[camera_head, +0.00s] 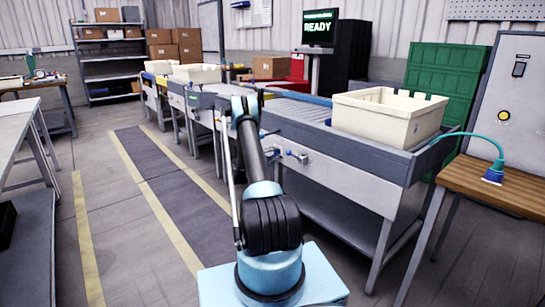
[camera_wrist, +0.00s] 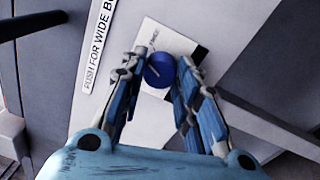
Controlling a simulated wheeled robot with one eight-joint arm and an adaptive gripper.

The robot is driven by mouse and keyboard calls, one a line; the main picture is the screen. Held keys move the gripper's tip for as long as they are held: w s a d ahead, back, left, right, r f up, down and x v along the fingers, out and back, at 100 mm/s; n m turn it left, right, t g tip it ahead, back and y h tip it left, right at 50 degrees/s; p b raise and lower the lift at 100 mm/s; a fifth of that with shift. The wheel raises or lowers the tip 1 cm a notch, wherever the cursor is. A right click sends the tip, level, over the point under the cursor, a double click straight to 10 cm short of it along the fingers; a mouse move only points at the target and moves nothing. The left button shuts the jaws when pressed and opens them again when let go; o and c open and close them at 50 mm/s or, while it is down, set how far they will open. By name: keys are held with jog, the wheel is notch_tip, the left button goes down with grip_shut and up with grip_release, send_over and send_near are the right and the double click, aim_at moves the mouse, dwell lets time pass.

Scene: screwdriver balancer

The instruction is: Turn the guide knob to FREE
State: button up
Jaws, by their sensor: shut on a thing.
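The guide knob (camera_wrist: 160,72) is a round blue knob on a white plate (camera_wrist: 176,40) with a black patch, in the upper middle of the wrist view. My gripper (camera_wrist: 162,66) has one finger on each side of the knob and is shut on it. The small lettering on the plate is too blurred to read, and I cannot tell which setting the knob points to. In the head view my arm rises toward the conveyor's side, and its links hide the gripper and this knob.
A strip reading "PUSH FOR WIDE" (camera_wrist: 99,44) lies left of the plate. A cream bin (camera_head: 385,118) stands on the conveyor (camera_head: 345,152). A screen (camera_head: 319,28) reads READY. A wooden table (camera_head: 510,187) is at the right. The floor at the left is clear.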

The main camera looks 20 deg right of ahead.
jog(key=m, duration=0.5)
jog(key=shift+s+f, duration=0.1)
dwell(0.4)
jog(key=o, duration=1.1)
jog(key=shift+d+f, duration=0.1)
jog(key=shift+s+a, duration=0.1)
jog(key=shift+a, duration=0.55)
jog(key=shift+v, duration=5.4)
